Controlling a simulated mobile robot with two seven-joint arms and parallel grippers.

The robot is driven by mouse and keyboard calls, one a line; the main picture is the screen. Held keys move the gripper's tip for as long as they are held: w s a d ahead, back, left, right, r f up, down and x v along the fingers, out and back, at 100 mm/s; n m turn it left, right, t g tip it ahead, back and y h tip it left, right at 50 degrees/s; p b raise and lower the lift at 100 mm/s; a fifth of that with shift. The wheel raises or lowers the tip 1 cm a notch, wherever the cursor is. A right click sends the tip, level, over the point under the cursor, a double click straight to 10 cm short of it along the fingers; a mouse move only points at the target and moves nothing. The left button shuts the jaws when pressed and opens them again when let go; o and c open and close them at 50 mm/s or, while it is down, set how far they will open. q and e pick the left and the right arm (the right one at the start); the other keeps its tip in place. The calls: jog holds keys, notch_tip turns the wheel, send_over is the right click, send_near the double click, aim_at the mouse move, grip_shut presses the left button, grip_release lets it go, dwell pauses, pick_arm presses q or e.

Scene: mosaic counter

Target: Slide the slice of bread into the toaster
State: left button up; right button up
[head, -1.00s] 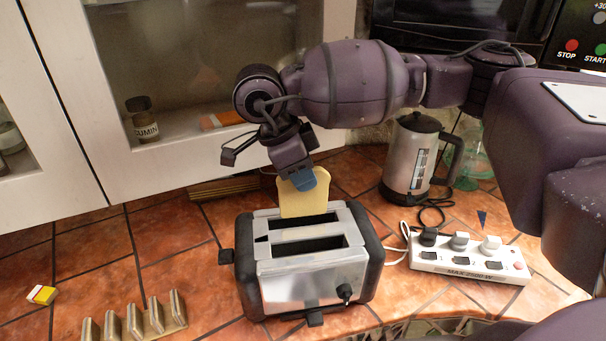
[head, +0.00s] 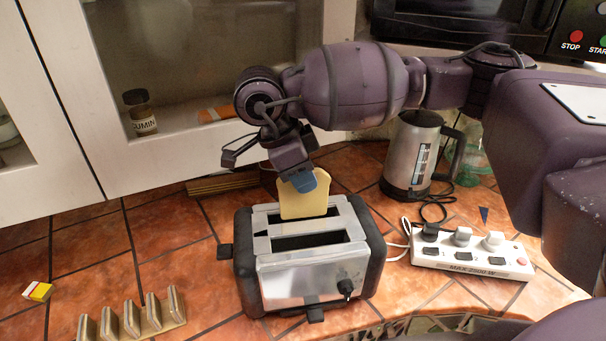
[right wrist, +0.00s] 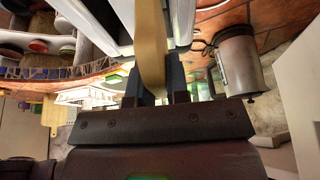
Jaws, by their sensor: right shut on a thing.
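The slice of bread (head: 305,200) is pale yellow and upright, over the back slot of the toaster. My right gripper (head: 303,181) is shut on its upper edge. In the right wrist view the bread (right wrist: 150,45) stands edge-on between the two fingers (right wrist: 160,85). The toaster (head: 310,285) is silver with black ends and two long slots; the front slot is empty. The bread's lower edge meets the back slot in the head view; I cannot tell how deep it sits. My left gripper is not in view.
A white power strip (head: 470,262) with plugs lies right of the toaster. A metal kettle (head: 412,155) stands behind it. Cabinet doors (head: 170,165) stand behind.

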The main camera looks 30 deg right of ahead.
jog(key=shift+f+b, duration=0.9)
jog(key=shift+f, duration=0.5)
jog(key=o, duration=0.4)
dwell(0.5)
jog(key=o, duration=0.6)
jog(key=shift+c, duration=0.2)
